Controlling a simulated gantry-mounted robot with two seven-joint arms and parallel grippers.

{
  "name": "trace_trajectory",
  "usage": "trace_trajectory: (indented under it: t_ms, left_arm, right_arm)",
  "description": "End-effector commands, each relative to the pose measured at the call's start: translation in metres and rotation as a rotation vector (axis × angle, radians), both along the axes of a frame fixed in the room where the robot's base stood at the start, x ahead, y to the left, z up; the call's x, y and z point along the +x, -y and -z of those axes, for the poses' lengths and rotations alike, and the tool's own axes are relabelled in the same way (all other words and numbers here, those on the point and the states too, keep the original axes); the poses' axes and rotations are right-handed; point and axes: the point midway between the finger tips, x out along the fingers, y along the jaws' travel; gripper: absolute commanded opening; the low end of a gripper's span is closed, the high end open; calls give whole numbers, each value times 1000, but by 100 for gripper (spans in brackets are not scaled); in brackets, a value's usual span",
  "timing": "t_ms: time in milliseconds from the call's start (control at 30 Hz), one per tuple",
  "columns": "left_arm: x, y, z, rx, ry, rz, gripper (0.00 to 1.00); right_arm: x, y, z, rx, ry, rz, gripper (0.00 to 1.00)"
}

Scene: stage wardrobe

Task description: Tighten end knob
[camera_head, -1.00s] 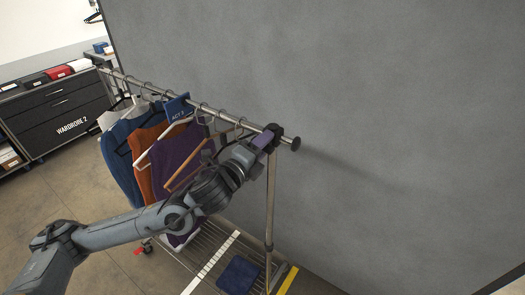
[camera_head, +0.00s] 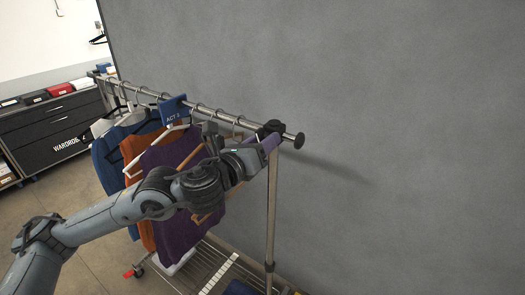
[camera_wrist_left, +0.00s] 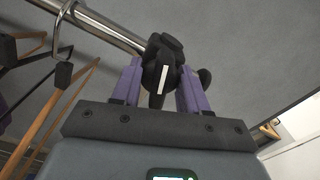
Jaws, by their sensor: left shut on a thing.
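The black end knob (camera_wrist_left: 160,65) sits at the end joint of the metal garment rail, beside the round black end cap (camera_head: 299,141). In the left wrist view it carries a white stripe (camera_wrist_left: 164,80) that stands nearly upright. The head view also shows the black knob or its fitting (camera_head: 273,126) above my fingers. My left gripper (camera_head: 268,143) is shut on the knob, with one purple finger on each side, as the left wrist view (camera_wrist_left: 159,85) shows. The fingers hide part of the joint. My right gripper is out of view.
Several garments, including a purple one (camera_head: 178,160), hang on hangers along the rail (camera_head: 225,115), close to my left wrist. A blue ACT 2 tag (camera_head: 173,110) hangs among them. An upright post (camera_head: 271,220) stands below the knob. A grey wall (camera_head: 400,100) is behind.

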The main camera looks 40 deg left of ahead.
Motion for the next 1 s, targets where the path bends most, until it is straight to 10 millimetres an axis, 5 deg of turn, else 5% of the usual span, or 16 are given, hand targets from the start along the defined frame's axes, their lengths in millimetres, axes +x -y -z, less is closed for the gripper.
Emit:
trace_trajectory:
  t_ms: [500,1000]
  left_arm:
    - [0,0,1,329,-36,-1,13]
    - [0,0,0,383,-43,0,13]
  right_arm:
    - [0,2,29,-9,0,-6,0]
    - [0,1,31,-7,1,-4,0]
